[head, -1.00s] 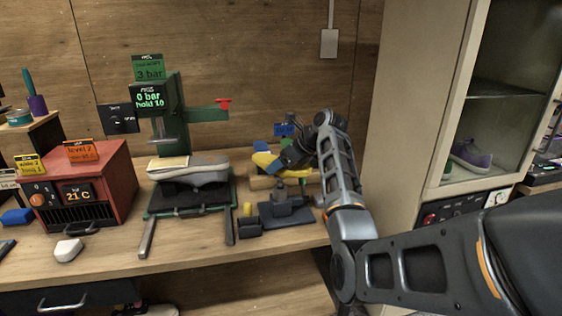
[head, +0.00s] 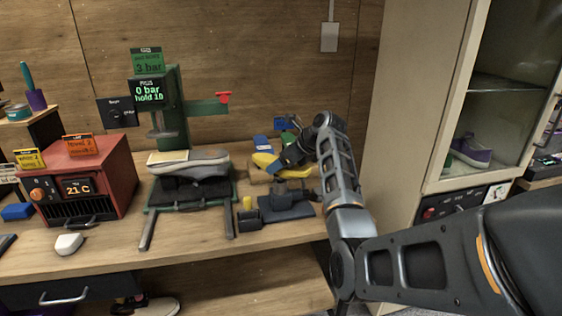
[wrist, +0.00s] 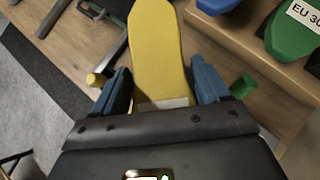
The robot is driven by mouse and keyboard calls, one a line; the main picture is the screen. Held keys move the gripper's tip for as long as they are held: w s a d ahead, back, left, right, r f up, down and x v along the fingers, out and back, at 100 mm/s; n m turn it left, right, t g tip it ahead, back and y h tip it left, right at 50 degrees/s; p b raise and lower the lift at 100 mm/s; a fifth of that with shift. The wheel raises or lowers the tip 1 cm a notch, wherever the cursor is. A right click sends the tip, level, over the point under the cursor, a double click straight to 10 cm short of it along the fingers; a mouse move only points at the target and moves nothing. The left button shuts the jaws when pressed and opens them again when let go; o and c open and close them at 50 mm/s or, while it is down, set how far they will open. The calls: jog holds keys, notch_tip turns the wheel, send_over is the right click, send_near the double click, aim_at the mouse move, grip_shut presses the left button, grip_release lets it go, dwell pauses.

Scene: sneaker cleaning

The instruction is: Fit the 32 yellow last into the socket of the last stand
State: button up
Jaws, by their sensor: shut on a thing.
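The yellow last (head: 264,161) is held in my gripper (head: 285,161) above the back right of the bench. In the wrist view the yellow last (wrist: 155,50) points away between the two blue fingers of my gripper (wrist: 163,92), which are shut on it. A pale label shows at its near end; the number is not readable. A dark stand (head: 286,203), likely the last stand, sits on the bench below the gripper, with an upright post on a flat base. The last is above and apart from it. I cannot make out the socket.
A wooden rack with a blue last (head: 262,142) and a green last (wrist: 293,32) labelled EU 30 stands behind. A green press (head: 172,120) holds a grey shoe (head: 195,165) to the left. A red heater box (head: 90,180) is further left. A cabinet stands at right.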

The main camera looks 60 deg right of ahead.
aim_at(297, 166)
jog(key=shift+f, duration=0.7)
jog(key=o, duration=1.4)
jog(key=shift+f, duration=0.1)
jog(key=shift+s, duration=0.1)
jog(key=b+v, duration=0.1)
jog(key=v, duration=0.6)
jog(key=shift+s+a+r, duration=0.1)
jog(key=shift+s+r, duration=0.15)
jog(key=shift+r, duration=0.05)
